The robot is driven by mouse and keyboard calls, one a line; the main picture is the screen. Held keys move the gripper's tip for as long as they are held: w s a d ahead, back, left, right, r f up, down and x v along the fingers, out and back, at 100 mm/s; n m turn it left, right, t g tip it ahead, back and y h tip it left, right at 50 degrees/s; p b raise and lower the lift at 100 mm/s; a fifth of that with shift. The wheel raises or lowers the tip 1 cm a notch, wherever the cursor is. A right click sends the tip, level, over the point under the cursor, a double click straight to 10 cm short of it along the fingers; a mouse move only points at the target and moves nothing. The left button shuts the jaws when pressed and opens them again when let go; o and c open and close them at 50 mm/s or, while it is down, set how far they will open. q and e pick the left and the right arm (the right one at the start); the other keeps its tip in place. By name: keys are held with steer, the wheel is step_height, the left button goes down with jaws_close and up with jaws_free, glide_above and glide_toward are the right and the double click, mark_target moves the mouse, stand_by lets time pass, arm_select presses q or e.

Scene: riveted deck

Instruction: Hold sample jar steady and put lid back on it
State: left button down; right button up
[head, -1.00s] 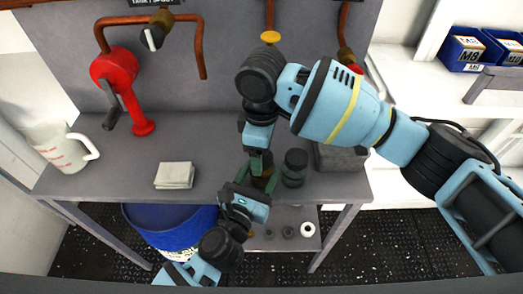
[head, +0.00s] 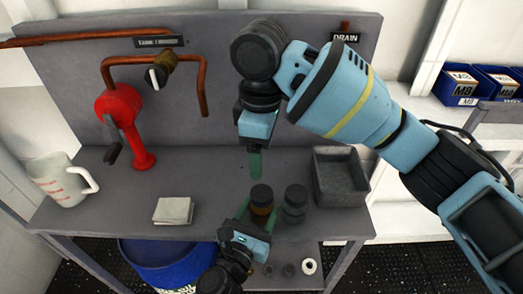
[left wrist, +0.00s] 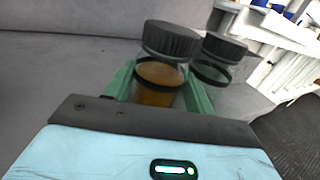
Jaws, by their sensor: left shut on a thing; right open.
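The sample jar (head: 262,211), a clear jar with amber contents, stands near the front edge of the bench. My left gripper (head: 258,215) is shut around its body; the left wrist view shows a green finger on each side of the jar (left wrist: 157,86). The dark ribbed lid (head: 261,194) sits on top of the jar; the lid (left wrist: 171,38) looks about level in the left wrist view. My right gripper (head: 255,163) is open and empty, above and behind the jar, apart from the lid. Its fingers overlap in the head view.
A second dark-lidded jar (head: 295,207) stands close on the right; it also shows in the left wrist view (left wrist: 208,73). A grey bin (head: 342,184) is farther right. A folded cloth (head: 174,211), red crank pump (head: 121,121) and white jug (head: 60,177) are left. Bench between cloth and jar is clear.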

mark_target(257, 217)
arm_select(q)
steer(key=shift+c, duration=2.3)
jaws_free()
steer(key=v, duration=0.6)
steer(key=shift+s+a+f+b, duration=0.1)
steer(key=shift+s+b, duration=0.15)
steer(key=shift+b, duration=0.05)
steer(key=shift+s+a, duration=0.25)
steer(key=shift+s, duration=0.3)
arm_select(e)
steer(key=shift+f, duration=0.9)
